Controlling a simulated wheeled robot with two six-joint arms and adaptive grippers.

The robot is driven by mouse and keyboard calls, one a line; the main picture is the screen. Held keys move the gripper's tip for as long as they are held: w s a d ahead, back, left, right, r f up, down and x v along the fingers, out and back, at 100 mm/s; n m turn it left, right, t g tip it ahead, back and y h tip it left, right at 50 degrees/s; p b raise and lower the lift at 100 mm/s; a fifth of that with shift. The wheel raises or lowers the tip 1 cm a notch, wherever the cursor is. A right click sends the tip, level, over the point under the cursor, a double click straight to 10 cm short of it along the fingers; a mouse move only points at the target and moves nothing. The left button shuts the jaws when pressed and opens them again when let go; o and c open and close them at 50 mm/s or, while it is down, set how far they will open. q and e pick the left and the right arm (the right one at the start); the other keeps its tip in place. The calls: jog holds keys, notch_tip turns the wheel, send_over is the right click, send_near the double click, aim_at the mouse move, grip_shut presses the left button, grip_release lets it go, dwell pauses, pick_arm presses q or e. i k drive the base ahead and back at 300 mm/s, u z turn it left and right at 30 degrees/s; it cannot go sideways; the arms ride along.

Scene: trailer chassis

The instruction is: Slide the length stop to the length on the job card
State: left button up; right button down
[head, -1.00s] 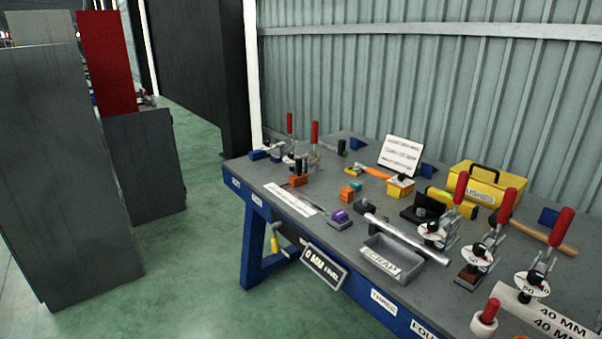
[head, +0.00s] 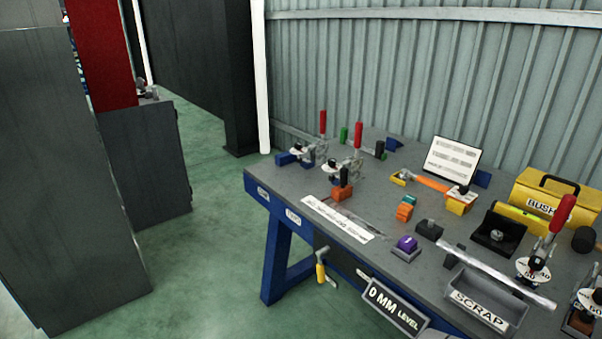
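A white card (head: 452,158) with several lines of print stands tilted on the bench; it may be the job card, and its text is too small to read. I cannot tell for sure which part is the length stop. A dark block (head: 429,230) sits near the left end of a silver bar (head: 500,275). A white printed strip (head: 338,219) lies along the bench's front left edge, with a thin metal rail behind it. Neither of my grippers is in view.
The blue-edged workbench (head: 290,190) holds red-handled toggle clamps (head: 357,140), a grey scrap tray (head: 480,308), a purple-topped block (head: 407,244), and a yellow bushes box (head: 556,193). A sign reading "0 MM LEVEL" (head: 396,308) hangs in front. Grey cabinets (head: 70,180) stand left; green floor lies between.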

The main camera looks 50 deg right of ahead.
aim_at(341, 192)
jog(key=z, duration=0.35)
jog(key=i, duration=0.85)
jog(key=z, duration=0.7)
